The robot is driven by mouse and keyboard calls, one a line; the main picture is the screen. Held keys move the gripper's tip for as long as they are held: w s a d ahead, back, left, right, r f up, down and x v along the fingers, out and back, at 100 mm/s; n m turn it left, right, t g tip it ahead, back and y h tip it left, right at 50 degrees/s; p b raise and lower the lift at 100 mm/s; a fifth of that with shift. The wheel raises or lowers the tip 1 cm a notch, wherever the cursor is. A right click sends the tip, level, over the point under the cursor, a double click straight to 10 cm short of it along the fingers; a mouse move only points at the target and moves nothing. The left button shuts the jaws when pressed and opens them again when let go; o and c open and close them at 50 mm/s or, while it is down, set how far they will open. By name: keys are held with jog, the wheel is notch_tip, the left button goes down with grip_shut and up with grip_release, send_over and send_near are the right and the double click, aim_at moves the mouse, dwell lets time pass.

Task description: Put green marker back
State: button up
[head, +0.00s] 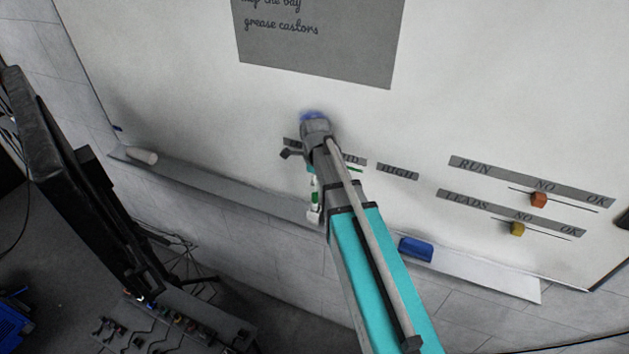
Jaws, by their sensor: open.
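A green and white marker-like object (314,192) shows just left of my arm, in front of the whiteboard's lower edge and tray. It looks roughly upright, its lower end at the tray (205,186). My arm covers part of its surroundings, so I cannot tell whether it touches the tray or the gripper. My gripper (316,130) is at the end of the arm, close to the whiteboard (180,75). It is open, and its fingers are mostly hidden from this view. A short green mark (353,168) shows right of the arm, under the label strip.
A blue eraser (416,248) lies on the tray to the right, and a white cylinder (142,155) lies at its left end. Orange (538,199) and yellow (517,229) sliders are on the board. A black monitor (75,190) stands at left.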

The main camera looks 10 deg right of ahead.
jog(key=shift+r+p, duration=0.7)
jog(key=shift+r, duration=0.25)
jog(key=shift+s, duration=0.1)
jog(key=s+n, duration=1.5)
jog(key=n, duration=0.8)
jog(key=shift+s, duration=0.35)
jog(key=shift+f, duration=0.15)
dwell(0.5)
notch_tip(320, 180, down, 21)
jog(key=b, duration=2.1)
